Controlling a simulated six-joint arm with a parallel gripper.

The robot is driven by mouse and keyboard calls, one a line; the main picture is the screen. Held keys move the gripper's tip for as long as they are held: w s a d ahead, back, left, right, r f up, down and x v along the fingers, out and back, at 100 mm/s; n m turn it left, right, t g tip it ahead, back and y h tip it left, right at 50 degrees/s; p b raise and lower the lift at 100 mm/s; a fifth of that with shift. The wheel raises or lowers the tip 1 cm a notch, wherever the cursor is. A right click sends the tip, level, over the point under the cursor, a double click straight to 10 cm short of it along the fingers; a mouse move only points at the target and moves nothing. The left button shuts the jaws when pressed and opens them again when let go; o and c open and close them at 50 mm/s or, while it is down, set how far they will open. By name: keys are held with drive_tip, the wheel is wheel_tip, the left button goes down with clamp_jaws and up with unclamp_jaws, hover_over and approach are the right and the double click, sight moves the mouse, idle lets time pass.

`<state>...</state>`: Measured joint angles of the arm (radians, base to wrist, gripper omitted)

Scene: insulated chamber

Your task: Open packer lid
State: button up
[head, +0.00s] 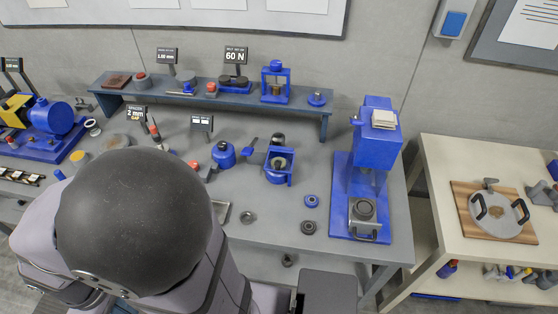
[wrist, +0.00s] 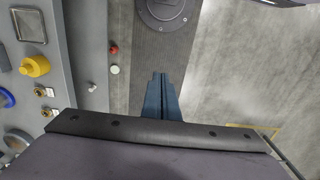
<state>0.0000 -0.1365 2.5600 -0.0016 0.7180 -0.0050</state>
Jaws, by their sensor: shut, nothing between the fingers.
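No label in view names the packer, so I cannot tell for certain which device it is. A blue device with a round grey-rimmed cup (head: 280,163) stands mid-bench in the head view, with a blue lever-like part beside its upper left. I cannot make out a lid on either. My gripper (wrist: 159,78) shows in the wrist view, its blue fingers together and empty, pointing over the floor beside a bench. It is hidden in the head view.
A raised shelf (head: 215,104) with small devices runs along the bench's back. A blue lidded pot (head: 223,155) and small rings (head: 312,200) lie nearby. A cream side table (head: 450,160) holds a round metal plate with black handles (head: 500,216). The bench front is partly clear.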

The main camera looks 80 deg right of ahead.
drive_tip(key=o, duration=0.8)
drive_tip(key=shift+d+f, duration=0.1)
drive_tip(key=shift+d, duration=0.15)
drive_tip(key=s+d+f+m+b, duration=0.2)
drive_tip(key=s+d+f+m, duration=0.1)
drive_tip(key=d, duration=0.7)
drive_tip(key=s+d+f+m+b, duration=0.3)
drive_tip(key=s+d+f+m, duration=0.1)
drive_tip(key=d, duration=0.6)
drive_tip(key=s+d+f+m+g+b, duration=0.1)
drive_tip(key=s+d+f+m, duration=0.3)
drive_tip(key=d, duration=0.6)
drive_tip(key=shift+s+d+m+b, duration=0.2)
drive_tip(key=shift+s+m+b, duration=0.2)
drive_tip(key=shift+m, duration=0.2)
drive_tip(key=shift+s+d+m+b, duration=0.15)
drive_tip(key=shift+s+m+b, duration=0.15)
drive_tip(key=shift+s+m, duration=0.25)
drive_tip(key=s+d+r+m+h, duration=0.1)
drive_tip(key=s+d+r+m, duration=0.1)
drive_tip(key=d, duration=0.4)
drive_tip(key=s+d+r+m+g+h, duration=0.1)
drive_tip(key=s+d+r+m, duration=0.1)
drive_tip(key=d+r+m, duration=0.2)
drive_tip(key=s+d+r+m+g+h, duration=0.1)
drive_tip(key=s+d+r+m, duration=0.1)
drive_tip(key=d+m, duration=0.5)
drive_tip(key=shift+s+d+r+m, duration=0.35)
drive_tip(key=shift+d+r, duration=0.55)
drive_tip(key=shift+d, duration=0.15)
